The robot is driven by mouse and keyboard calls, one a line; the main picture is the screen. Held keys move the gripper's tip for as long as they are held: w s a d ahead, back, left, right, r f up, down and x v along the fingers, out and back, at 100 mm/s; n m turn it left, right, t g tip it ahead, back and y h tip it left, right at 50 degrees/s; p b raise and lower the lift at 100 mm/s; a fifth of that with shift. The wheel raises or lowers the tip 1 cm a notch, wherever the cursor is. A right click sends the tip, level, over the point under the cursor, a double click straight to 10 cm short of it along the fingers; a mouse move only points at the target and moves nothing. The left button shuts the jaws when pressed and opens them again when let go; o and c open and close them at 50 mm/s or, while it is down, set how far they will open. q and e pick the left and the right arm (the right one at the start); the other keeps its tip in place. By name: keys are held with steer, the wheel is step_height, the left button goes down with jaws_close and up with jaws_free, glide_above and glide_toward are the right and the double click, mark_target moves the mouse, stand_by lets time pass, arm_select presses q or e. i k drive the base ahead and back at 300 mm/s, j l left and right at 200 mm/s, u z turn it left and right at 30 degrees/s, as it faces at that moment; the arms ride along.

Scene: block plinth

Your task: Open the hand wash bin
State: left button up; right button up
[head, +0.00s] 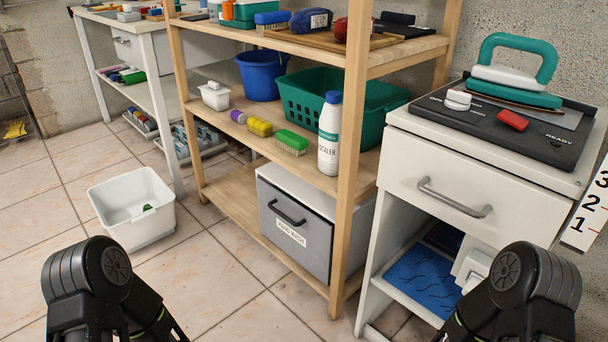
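The hand wash bin (293,230) is a grey-fronted box with a white casing, on the bottom shelf of the wooden rack. Its front carries a black bar handle (287,212) and a white label below it. The front looks shut. My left arm shows at the bottom left and my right arm at the bottom right, both apart from the bin. Neither arm's gripper fingers can be seen in the head view.
A wooden rack (354,140) holds a blue bucket (262,76), a green basket (381,105) and a white scaler bottle (329,140). A white tub (131,220) stands on the floor at left. A white cabinet (480,190) stands right of the rack. Tiled floor before the bin is clear.

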mark_target(306, 236)
steer(key=z, duration=0.4)
steer(key=i+j+z, duration=0.15)
steer(key=j+z, duration=0.15)
steer(key=j, duration=0.2)
steer(key=i+j+z, duration=0.15)
steer(key=j+z, duration=0.15)
steer(key=j, duration=0.25)
steer(key=j+z, duration=0.3)
steer(key=j, duration=1)
steer(key=i+j+z, duration=0.1)
steer(key=j, duration=0.75)
